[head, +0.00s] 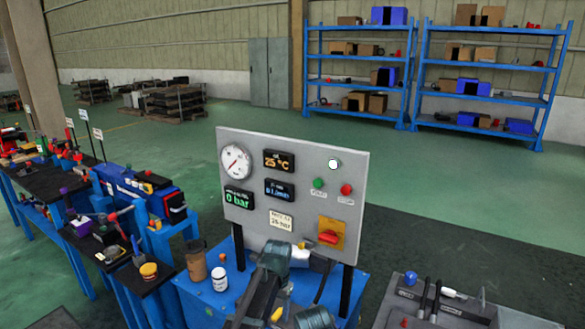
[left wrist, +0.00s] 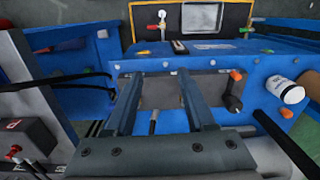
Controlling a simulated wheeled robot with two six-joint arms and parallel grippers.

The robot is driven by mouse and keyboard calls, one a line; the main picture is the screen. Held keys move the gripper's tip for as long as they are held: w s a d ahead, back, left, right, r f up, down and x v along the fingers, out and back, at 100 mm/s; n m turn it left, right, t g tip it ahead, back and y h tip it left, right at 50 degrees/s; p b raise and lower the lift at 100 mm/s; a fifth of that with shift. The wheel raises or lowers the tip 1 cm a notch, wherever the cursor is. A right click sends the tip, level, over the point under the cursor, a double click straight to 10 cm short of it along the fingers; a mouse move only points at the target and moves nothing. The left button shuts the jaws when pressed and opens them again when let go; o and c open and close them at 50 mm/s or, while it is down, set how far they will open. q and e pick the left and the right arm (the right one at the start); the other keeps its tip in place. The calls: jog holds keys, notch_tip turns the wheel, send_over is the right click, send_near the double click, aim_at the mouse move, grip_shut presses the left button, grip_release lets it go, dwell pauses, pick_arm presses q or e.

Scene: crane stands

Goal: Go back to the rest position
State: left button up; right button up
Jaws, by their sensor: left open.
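My left gripper (head: 258,300) is in the lower middle of the head view, in front of the grey control panel (head: 250,200) and over the blue bench. In the left wrist view its two fingers (left wrist: 160,78) are spread apart with nothing held between them. Below them in that view lie a blue bench surface and a dark grey plate (left wrist: 160,92). Part of my arm hides some of the bench in the head view. My right gripper is not in view.
The panel carries a round gauge (head: 236,161), displays, buttons and a red switch (head: 329,237). A white bottle (head: 220,279) and a brown container (head: 196,261) stand left of my gripper. A grey table (head: 440,308) with tools is at right. Open green floor lies behind.

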pick_arm(q)
jog(key=s+n, duration=0.1)
jog(key=s, duration=2.1)
jog(key=shift+a+n+y, duration=0.3)
jog(key=shift+a+y, duration=0.1)
